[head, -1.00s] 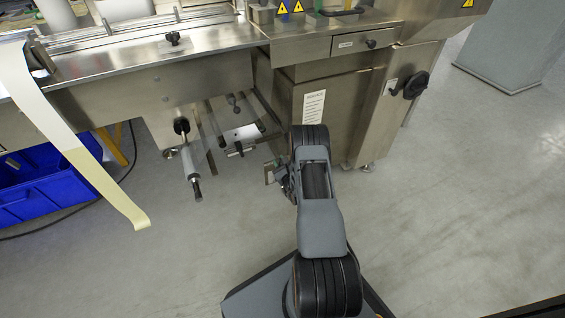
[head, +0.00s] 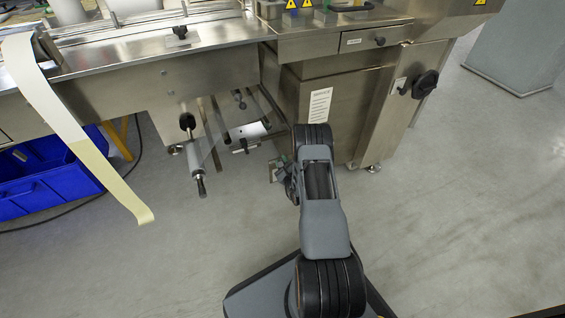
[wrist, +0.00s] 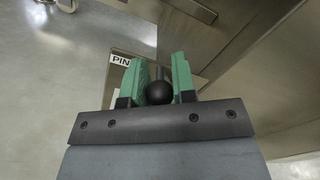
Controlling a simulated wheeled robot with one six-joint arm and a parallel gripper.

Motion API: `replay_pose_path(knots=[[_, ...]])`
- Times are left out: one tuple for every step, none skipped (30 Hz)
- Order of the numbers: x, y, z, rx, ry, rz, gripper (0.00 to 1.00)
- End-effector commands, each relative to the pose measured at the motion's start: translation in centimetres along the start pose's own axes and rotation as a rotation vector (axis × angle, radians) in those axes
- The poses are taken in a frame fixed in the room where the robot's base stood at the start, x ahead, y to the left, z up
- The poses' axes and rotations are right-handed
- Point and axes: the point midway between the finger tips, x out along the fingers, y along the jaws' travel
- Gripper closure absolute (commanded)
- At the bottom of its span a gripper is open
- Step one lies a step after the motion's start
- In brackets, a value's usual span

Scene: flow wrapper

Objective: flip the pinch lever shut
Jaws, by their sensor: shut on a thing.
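The pinch lever shows in the wrist view as a round black knob (wrist: 159,93). My gripper (wrist: 159,72) has its two green fingers on either side of the knob and is shut on it. The lever's shaft is hidden behind the knob. Just beyond the left finger is a label (wrist: 120,60) whose visible letters read "PIN"; the finger covers the rest. In the head view my arm hides most of the gripper, beside the machine's lower front, and the knob cannot be made out.
The steel flow wrapper (head: 330,110) stands close ahead. Rollers and rods (head: 200,165) stick out from it left of my arm. A film strip (head: 90,150) hangs farther left, over a blue crate (head: 50,185). The floor (head: 450,230) at right is clear.

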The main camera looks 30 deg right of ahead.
Motion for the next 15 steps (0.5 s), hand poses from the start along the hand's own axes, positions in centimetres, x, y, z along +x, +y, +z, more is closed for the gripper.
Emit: replay_pose_path(knots=[[-0.07, 0.16, -0.07, 0.001, 0.002, 0.004, 0.99], [-0.07, 0.16, -0.07, 0.001, 0.002, 0.004, 0.99], [-0.07, 0.17, -0.07, 0.001, 0.002, 0.004, 0.73], [-0.07, 0.17, -0.07, 0.001, 0.002, 0.004, 0.7], [-0.07, 0.16, -0.07, 0.001, 0.002, 0.004, 0.68], [-0.06, 0.15, -0.07, 0.001, 0.002, 0.004, 0.64], [-0.06, 0.14, -0.06, 0.001, 0.002, 0.003, 0.61], [-0.05, 0.13, -0.05, 0.001, 0.002, 0.003, 0.58], [-0.05, 0.11, -0.05, 0.001, 0.001, 0.003, 0.54], [-0.04, 0.1, -0.04, 0.001, 0.001, 0.003, 0.51], [-0.04, 0.1, -0.04, 0.001, 0.001, 0.002, 0.5], [-0.03, 0.08, -0.03, 0.001, 0.001, 0.002, 0.5], [-0.03, 0.08, -0.03, 0.001, 0.001, 0.002, 0.5], [-0.03, 0.07, -0.03, 0.001, 0.001, 0.002, 0.5], [-0.02, 0.06, -0.03, 0.001, 0.001, 0.002, 0.5]])
